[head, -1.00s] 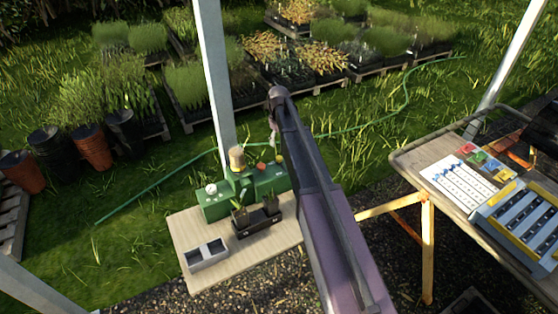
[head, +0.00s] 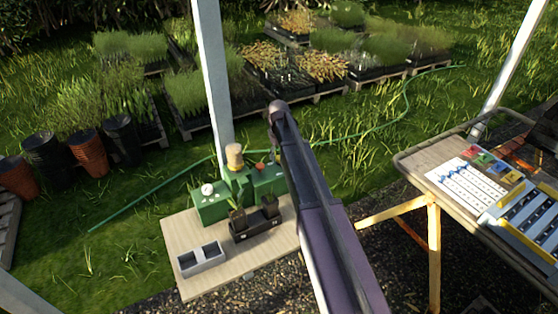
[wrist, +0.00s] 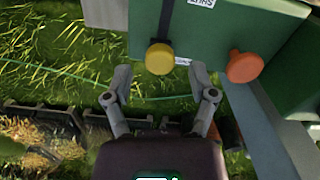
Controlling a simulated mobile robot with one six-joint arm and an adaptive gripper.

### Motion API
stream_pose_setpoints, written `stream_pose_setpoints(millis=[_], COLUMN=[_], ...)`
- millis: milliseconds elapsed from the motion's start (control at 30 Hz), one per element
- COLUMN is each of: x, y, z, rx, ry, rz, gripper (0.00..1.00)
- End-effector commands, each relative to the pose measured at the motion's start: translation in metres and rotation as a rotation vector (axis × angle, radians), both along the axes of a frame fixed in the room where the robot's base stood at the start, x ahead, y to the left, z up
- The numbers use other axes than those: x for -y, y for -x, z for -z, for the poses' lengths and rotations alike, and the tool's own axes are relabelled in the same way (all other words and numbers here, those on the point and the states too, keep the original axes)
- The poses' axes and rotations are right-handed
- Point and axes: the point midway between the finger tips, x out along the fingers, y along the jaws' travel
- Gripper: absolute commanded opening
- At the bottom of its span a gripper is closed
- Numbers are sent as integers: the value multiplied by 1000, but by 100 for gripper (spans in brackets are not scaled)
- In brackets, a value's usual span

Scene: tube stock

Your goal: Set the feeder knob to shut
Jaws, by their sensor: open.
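The green feeder machine (head: 212,208) stands on the small wooden table in the head view. A white knob (head: 208,189) is on its left block and a red-orange knob (head: 260,167) on its right part. In the wrist view a yellow knob (wrist: 159,58) sticks out from a green block (wrist: 215,30), just beyond and between my fingertips. The red-orange knob also shows right of them (wrist: 244,67). My gripper (wrist: 160,82) is open, with nothing between its fingers. In the head view my arm hides the gripper. I cannot tell the knob's setting.
The wooden table (head: 220,284) also carries a grey two-part tray (head: 202,259) and a black tray with small pots (head: 256,224). A white post (head: 214,90) rises behind the feeder. A workbench (head: 432,165) with labelled trays stands at right.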

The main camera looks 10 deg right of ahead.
Motion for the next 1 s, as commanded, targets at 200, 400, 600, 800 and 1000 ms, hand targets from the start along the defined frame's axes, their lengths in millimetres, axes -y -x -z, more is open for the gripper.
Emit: stream_pose_setpoints(millis=[200, 400, 600, 800, 1000], x=[0, 0, 0, 0, 0], y=[0, 0, 0, 0, 0], z=[11, 12, 12, 12, 12], rx=[0, 0, 0, 0, 0], ry=[0, 0, 0, 0, 0], rz=[0, 0, 0, 0, 0], gripper=[73, 73, 73, 26, 0])
